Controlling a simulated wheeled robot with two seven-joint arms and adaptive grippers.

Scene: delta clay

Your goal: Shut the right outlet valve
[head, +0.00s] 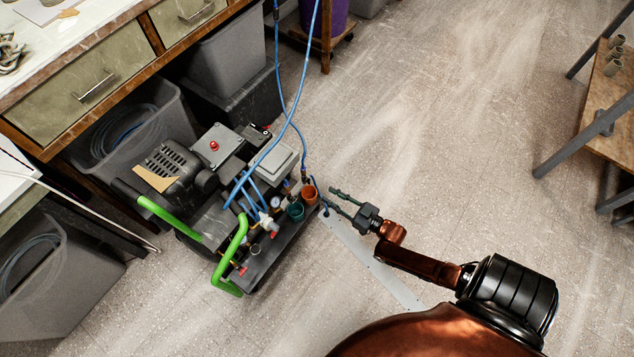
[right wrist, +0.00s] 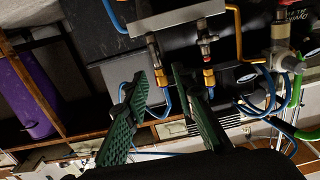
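The compressor (head: 215,150) stands on the floor with green handles and a red knob. At its right end are two outlet valves with brass fittings and blue hoses; the right outlet valve (head: 304,176) is the farther one. The wrist view seems upside down, and there the right outlet valve (right wrist: 154,50) appears at left. The other outlet valve (right wrist: 206,45), with a red part, is to its right. My right gripper (head: 327,196) is open and empty just right of the valves, its green fingers (right wrist: 169,75) apart. I cannot tell whether it touches anything. My left gripper is not in view.
Blue hoses (head: 281,80) rise from the compressor past the valves. A workbench (head: 75,85) stands at left, and a wooden table (head: 608,110) at right. The floor between is clear.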

